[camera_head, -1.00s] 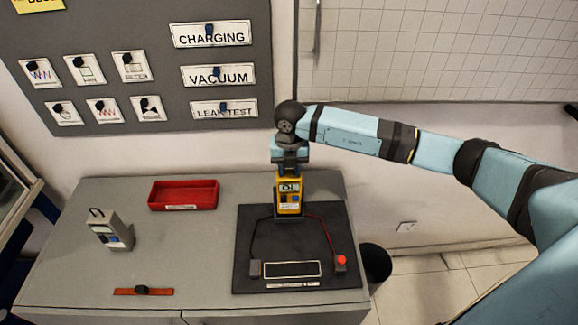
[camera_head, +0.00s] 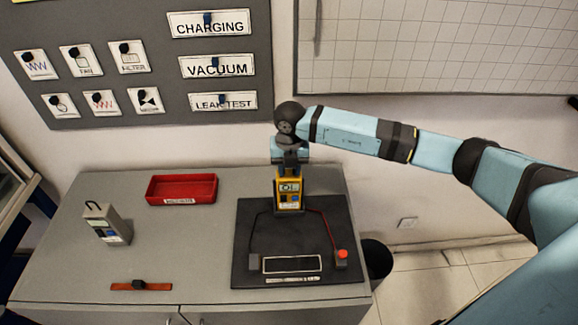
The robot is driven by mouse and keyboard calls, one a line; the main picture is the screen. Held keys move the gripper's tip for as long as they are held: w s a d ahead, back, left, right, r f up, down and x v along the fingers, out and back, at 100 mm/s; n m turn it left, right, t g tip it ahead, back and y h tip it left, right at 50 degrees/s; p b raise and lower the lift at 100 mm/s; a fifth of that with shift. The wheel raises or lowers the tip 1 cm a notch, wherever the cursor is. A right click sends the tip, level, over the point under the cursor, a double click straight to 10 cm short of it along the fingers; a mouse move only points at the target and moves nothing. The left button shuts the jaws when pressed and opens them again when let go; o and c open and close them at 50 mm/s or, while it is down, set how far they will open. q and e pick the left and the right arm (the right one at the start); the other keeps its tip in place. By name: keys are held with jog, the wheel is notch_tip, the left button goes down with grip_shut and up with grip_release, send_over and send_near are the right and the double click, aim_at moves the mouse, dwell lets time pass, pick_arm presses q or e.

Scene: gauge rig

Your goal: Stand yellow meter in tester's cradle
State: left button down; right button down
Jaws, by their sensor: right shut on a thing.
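The yellow meter (camera_head: 289,191) stands upright at the back of the tester (camera_head: 292,232), a dark board with wires to two small blocks. The meter's foot is at the tester's cradle (camera_head: 290,212), which is mostly hidden behind and below it; I cannot tell how fully it is seated. My right gripper (camera_head: 291,166) comes down from above and is shut on the top of the yellow meter. My left gripper is not in view.
A red tray (camera_head: 182,189) lies at the back of the bench. A grey meter-like device (camera_head: 106,225) stands at the left. A brown strip with a dark knob (camera_head: 141,286) lies at the front. The bench between them is clear.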

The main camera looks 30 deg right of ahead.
dwell(0.4)
jog(key=shift+c, duration=0.8)
grip_release()
jog(key=shift+s+a+r+p, duration=0.15)
jog(key=shift+s+r+p, duration=0.15)
jog(key=shift+r+p, duration=0.15)
jog(key=s+r+p, duration=0.1)
jog(key=s+a+r+p, duration=0.2)
jog(key=s+r, duration=0.1)
jog(key=shift+p, duration=0.4)
dwell(0.4)
